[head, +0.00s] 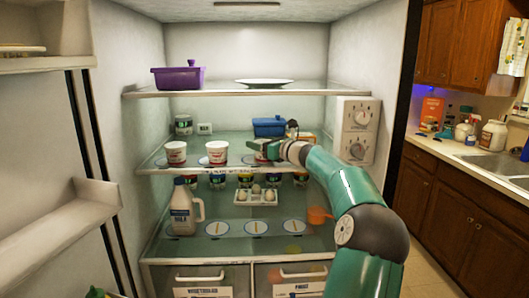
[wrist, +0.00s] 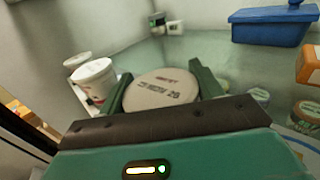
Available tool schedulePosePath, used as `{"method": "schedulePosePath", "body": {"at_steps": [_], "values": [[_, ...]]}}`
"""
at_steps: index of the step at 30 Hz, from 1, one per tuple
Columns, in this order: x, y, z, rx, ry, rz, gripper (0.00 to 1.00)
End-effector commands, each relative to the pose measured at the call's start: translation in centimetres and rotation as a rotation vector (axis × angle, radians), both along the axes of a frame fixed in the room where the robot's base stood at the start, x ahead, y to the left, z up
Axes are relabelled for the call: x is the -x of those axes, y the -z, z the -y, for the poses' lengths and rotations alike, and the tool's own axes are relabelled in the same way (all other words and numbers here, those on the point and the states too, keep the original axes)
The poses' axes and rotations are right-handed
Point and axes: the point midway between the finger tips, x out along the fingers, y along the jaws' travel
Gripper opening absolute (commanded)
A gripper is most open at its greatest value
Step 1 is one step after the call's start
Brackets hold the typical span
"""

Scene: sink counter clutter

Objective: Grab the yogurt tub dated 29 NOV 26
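A yogurt tub with a pale round lid (wrist: 160,90) sits between the two fingers of my gripper (wrist: 162,78) in the wrist view. Its printed date ends in NOV 26; the day looks like 29 but is blurred. The fingers flank the lid closely on both sides; whether they press on it I cannot tell. In the head view my gripper (head: 268,149) is at the right part of the middle shelf, and it partly hides this tub. Two similar white and red tubs stand to the left, one nearer (head: 217,152) and one farther left (head: 176,152).
The middle shelf (head: 190,169) also holds a blue container (head: 269,126) behind my gripper and small jars at the back left. A purple pot (head: 179,77) and a plate (head: 264,83) are on the shelf above. Eggs (head: 256,195) and a milk jug (head: 182,208) are below.

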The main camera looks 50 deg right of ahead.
Motion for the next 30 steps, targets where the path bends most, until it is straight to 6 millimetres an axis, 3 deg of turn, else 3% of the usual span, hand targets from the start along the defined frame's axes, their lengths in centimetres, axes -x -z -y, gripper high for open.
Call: {"method": "schedulePosePath", "body": {"at_steps": [2, 13, 24, 30], "values": [[0.0, 0.0, 0.0, 0.000, 0.000, 0.000, 0.38], [0.0, -0.5, 0.0, 0.003, 0.000, 0.001, 0.38], [-0.1, -3.8, -0.1, 0.005, -0.001, 0.001, 0.38], [1.5, -3.7, -1.6, 0.002, 0.000, -0.001, 0.38]]}}
